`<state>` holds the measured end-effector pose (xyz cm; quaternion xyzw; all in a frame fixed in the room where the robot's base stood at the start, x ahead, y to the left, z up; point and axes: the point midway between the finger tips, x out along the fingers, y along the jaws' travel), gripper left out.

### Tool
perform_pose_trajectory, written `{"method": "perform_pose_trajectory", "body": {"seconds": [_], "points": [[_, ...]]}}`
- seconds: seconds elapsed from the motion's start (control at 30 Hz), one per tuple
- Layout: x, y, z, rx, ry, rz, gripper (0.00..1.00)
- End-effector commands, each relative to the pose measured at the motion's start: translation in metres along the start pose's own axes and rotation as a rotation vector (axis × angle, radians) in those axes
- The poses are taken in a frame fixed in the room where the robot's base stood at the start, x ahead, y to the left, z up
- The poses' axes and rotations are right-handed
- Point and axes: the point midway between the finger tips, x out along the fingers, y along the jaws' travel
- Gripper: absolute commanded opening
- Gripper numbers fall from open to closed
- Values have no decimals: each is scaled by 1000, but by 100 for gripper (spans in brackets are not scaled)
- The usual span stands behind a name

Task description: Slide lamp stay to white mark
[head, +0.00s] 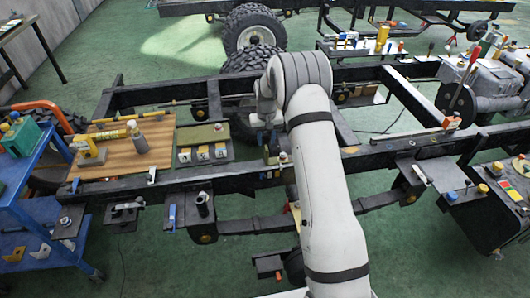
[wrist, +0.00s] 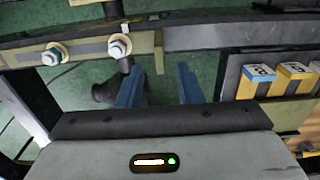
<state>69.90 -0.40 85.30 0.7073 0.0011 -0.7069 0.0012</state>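My gripper (head: 268,140) hangs over the chassis frame, just inside the near rail. In the wrist view its two blue fingers (wrist: 160,88) stand apart with only green floor between them, so it is open and empty. A dark rod with a rounded dark end (wrist: 105,92) lies just left of the left finger; I cannot tell whether it is the lamp stay. In the head view a long thin bar with an orange end (head: 450,123) lies along the right part of the frame; its role is also unclear. I cannot surely pick out the white mark.
The near rail (wrist: 200,38) crosses the top of the wrist view, beside a plate with two bolts (wrist: 119,45). Yellow-sided blocks (head: 203,153) sit in a tray left of my gripper. A wooden board (head: 110,158) and blue cart (head: 45,185) stand farther left. A tire (head: 252,62) is behind.

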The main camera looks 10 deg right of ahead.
Motion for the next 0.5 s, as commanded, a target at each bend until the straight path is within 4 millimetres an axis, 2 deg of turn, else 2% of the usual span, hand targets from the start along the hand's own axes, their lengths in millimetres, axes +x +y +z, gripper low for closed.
{"method": "perform_pose_trajectory", "body": {"seconds": [0.3, 0.5], "points": [[47, 1, 1, 1, -5, 0, 33], [70, 1, 0, 1, -3, 0, 33]]}}
